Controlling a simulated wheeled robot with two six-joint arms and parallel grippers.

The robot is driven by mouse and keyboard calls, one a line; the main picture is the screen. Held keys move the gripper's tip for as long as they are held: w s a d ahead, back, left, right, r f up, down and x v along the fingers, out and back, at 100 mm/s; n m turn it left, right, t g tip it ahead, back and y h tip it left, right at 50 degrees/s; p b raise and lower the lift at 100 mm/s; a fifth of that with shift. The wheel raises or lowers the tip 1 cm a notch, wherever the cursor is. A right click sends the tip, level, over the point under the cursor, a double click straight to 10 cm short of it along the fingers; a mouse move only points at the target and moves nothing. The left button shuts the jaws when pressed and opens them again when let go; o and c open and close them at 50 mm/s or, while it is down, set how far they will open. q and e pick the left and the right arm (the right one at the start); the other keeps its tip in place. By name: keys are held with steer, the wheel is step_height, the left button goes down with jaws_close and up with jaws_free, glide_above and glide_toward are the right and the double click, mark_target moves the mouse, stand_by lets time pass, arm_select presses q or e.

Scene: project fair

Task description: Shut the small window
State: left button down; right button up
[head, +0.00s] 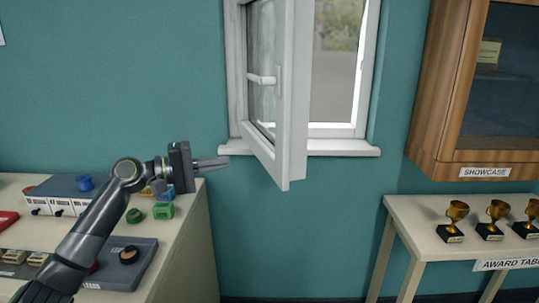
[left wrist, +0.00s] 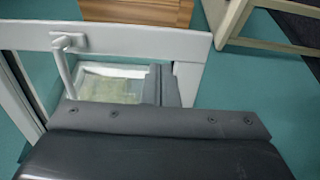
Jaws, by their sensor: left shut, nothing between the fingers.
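The small window has a white sash (head: 294,100) that stands open, swung out from the wall into the room. Its hinge side is at the left of the white frame (head: 366,70). A white handle (head: 263,80) sits on the sash and also shows in the left wrist view (left wrist: 64,62). My left gripper (head: 228,162) is shut and empty, left of the sash's lower part and apart from it in the head view. In the left wrist view the fingers (left wrist: 161,85) appear in front of the sash; contact cannot be told. My right gripper is not in view.
A table with a grey tray (head: 140,275) and several small items stands at the left. A wooden showcase (head: 440,90) hangs right of the window. Below it, the award table (head: 410,222) holds trophies (head: 455,215). The floor between the tables looks clear.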

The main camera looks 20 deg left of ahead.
arm_select(q)
steer(key=p, duration=0.4)
glide_toward(281, 154)
steer(key=x, duration=0.5)
steer(key=shift+w+d, duration=0.1)
steer(key=shift+d, duration=0.1)
steer(key=shift+w+d+f, duration=0.1)
steer(key=shift+w+d, duration=0.3)
steer(key=shift+d, duration=0.15)
steer(key=shift+d, duration=0.1)
